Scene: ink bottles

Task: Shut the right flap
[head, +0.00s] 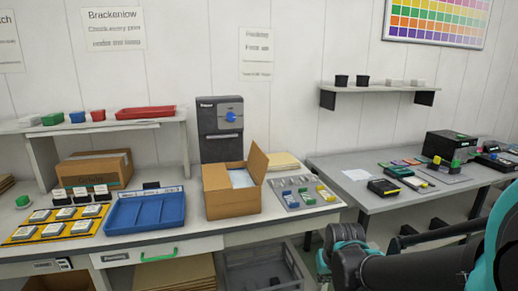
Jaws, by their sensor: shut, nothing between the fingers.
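An open cardboard box (225,204) stands on the white bench, left of the picture's middle. No other raised flap shows clearly. Something whitish (240,178) shows inside the box opening. My arm shows at the lower right, apart from the box, but the fingers of my gripper are not in view.
A blue tray (146,225) lies left of the box, and a grey tray with small items (293,207) lies close to its right. A dark machine with a blue knob (221,130) stands behind it. A grey table (385,203) stands further right.

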